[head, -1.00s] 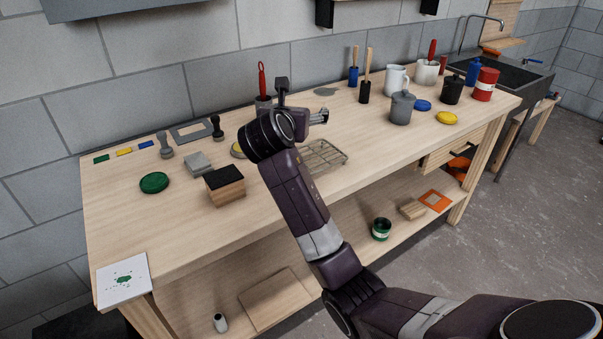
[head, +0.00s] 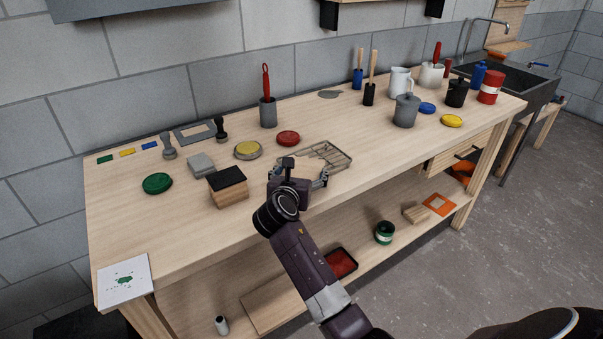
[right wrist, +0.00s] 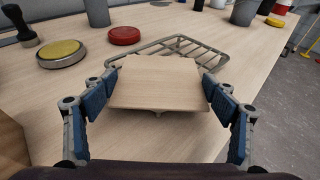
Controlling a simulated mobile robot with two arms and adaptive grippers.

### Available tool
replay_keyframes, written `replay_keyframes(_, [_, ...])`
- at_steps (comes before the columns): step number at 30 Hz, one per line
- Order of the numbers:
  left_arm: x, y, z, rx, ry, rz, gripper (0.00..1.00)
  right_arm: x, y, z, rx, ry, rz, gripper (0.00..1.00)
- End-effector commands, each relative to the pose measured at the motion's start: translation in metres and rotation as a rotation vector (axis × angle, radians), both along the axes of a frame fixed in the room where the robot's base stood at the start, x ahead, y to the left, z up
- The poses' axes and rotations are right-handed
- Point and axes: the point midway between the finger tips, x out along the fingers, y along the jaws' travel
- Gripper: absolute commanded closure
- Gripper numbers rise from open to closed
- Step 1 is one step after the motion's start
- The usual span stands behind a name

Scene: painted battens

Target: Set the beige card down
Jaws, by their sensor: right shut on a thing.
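The beige card (right wrist: 160,85) is a flat, pale wooden-looking piece in the right wrist view. It lies between the blue finger pads of my right gripper (right wrist: 160,92), which is shut on it at its left and right edges. In the head view my right gripper (head: 300,174) is over the front part of the bench, at the near side of the wire rack (head: 335,160). The card cannot be made out clearly there. The rack (right wrist: 185,48) shows just beyond the card in the wrist view. Whether the card touches the rack or bench is unclear. My left gripper is not in view.
A red lid (head: 288,138), a yellow-topped tin (head: 248,150) and a wood block with a black top (head: 228,188) stand left of the rack. A grey lidded pot (head: 405,110) stands right of it. Bare bench top (head: 185,235) lies at the front left.

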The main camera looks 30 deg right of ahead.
Motion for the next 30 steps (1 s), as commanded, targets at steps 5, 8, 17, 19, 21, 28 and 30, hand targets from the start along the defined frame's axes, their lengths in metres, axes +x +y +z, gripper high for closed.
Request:
replay_keyframes(5, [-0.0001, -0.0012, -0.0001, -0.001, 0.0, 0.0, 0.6, 0.0003, 0.0001, -0.0013, 0.001, -0.004, 0.0, 0.39])
replay_keyframes(8, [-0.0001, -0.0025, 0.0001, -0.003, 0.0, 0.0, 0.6, 0.0003, 0.0001, -0.0016, 0.001, -0.002, 0.0, 0.39])
replay_keyframes(17, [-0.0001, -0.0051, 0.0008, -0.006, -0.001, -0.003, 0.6, 0.0003, 0.0, -0.004, 0.001, -0.002, -0.001, 0.04])
replay_keyframes(19, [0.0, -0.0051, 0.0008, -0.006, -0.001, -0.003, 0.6, 0.0003, 0.0001, -0.004, 0.001, -0.002, -0.001, 0.04])
replay_keyframes(21, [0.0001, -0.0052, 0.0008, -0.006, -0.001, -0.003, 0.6, 0.0003, 0.0001, -0.004, 0.001, -0.002, 0.0, 0.04])
replay_keyframes(28, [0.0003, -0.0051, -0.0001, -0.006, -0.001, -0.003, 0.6, -0.0021, 0.003, -0.0004, 0.001, -0.002, 0.001, 0.04])
replay_keyframes(30, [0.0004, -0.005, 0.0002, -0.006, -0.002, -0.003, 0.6, -0.0083, 0.0087, 0.0019, 0.001, -0.003, 0.002, 0.04])
